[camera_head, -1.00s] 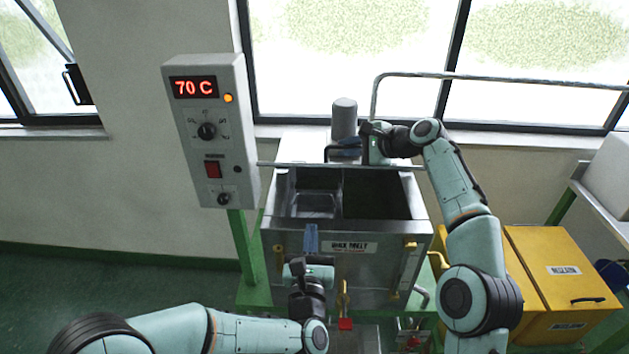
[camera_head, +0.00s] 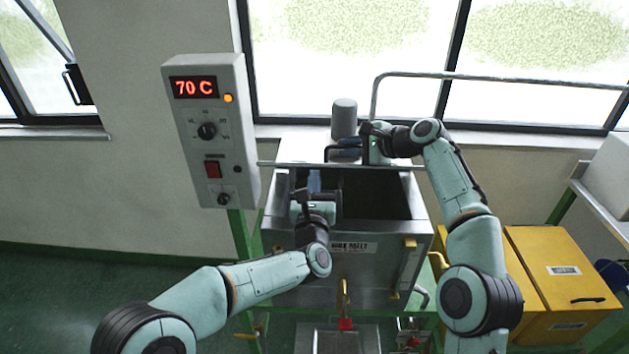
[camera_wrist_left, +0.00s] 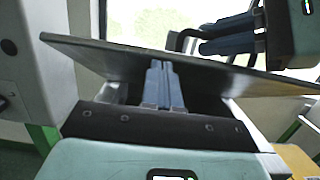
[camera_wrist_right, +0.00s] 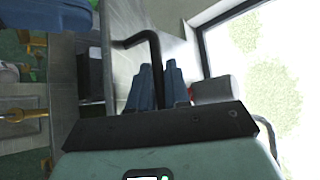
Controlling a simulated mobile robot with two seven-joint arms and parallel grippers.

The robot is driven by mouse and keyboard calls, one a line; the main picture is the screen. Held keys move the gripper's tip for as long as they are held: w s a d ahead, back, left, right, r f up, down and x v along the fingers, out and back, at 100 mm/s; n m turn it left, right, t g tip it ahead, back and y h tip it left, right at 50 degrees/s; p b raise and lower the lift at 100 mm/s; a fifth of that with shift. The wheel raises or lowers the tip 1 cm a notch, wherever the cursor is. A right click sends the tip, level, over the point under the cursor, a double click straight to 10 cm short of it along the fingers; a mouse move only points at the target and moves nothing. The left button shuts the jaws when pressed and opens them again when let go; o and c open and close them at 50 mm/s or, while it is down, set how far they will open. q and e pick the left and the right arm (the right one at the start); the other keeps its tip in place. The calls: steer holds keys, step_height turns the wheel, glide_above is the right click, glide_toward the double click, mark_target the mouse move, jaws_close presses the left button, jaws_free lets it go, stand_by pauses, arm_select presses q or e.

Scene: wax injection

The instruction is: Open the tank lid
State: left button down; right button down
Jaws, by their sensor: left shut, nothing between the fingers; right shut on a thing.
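The metal tank (camera_head: 385,270) stands open-topped in the head view. Its lid (camera_head: 290,164) is raised and shows nearly edge-on along the back of the opening; it is a tilted dark plate in the left wrist view (camera_wrist_left: 85,52). My right gripper (camera_head: 343,152) is behind the lid, shut on the black lid handle (camera_wrist_right: 135,40). My left gripper (camera_head: 314,178) is shut and empty over the left part of the opening. In the left wrist view its blue fingers (camera_wrist_left: 163,75) point at the near face of the lid; I cannot tell whether they touch it.
A control box (camera_head: 209,130) reading 70 C stands left of the tank. A grey cylinder (camera_head: 344,118) rises behind the lid. A metal rail (camera_head: 500,76) runs in front of the window. A yellow cabinet (camera_head: 560,270) stands at the right. Green floor is clear at the left.

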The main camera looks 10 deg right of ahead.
arm_select(q)
steer(key=shift+r, duration=0.1)
steer(key=shift+w+r, duration=0.45)
steer(key=shift+r, duration=0.25)
arm_select(e)
steer(key=shift+a, duration=0.1)
arm_select(q)
steer(key=shift+w+a+r, duration=0.1)
steer(key=shift+a+r, duration=0.1)
steer(key=shift+r, duration=0.05)
arm_select(e)
steer(key=shift+a+f, duration=0.1)
steer(key=shift+a, duration=0.1)
steer(key=c, duration=1.2)
jaws_free()
steer(key=shift+s+d, duration=0.1)
arm_select(q)
steer(key=shift+d, duration=0.15)
arm_select(e)
steer(key=shift+d+f, duration=0.1)
